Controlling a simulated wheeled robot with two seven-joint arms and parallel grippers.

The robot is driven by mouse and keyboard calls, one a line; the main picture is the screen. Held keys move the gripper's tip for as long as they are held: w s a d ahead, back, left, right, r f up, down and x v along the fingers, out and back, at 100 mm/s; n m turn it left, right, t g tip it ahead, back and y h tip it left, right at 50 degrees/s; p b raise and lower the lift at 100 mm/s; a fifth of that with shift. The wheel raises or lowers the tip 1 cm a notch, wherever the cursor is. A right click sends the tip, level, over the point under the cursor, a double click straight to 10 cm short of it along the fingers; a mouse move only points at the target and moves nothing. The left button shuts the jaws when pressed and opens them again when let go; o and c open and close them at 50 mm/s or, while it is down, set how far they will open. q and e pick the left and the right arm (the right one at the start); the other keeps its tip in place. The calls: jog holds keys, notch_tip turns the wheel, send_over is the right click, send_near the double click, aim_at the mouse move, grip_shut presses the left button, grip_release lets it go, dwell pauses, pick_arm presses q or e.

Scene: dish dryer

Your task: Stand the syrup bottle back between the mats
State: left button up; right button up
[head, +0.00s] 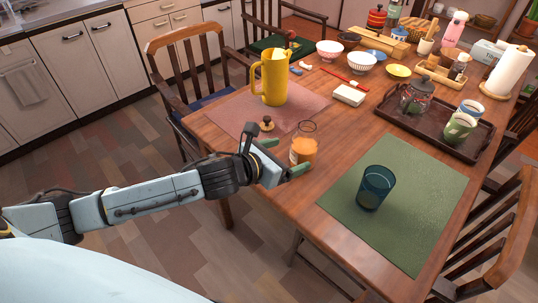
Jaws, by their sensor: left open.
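A clear glass container with orange contents (304,148), which I take for the syrup bottle, stands upright on the wooden table near its left edge. It is between the pink mat (228,112) and the green mat (438,172). My left gripper (284,157) is open at its near left side, with one green-tipped finger behind and one in front. I cannot tell whether the fingers touch it. The lower near part of the container is partly hidden by the gripper. My right gripper is not in view.
A dark blue glass (375,187) stands on the green mat. A dark tray (459,104) with a teapot and mugs is behind. Bare table lies between the mats.

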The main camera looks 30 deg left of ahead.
pick_arm(q)
jog(key=p+v, duration=0.1)
jog(key=v, duration=0.5)
jog(key=shift+s, duration=0.25)
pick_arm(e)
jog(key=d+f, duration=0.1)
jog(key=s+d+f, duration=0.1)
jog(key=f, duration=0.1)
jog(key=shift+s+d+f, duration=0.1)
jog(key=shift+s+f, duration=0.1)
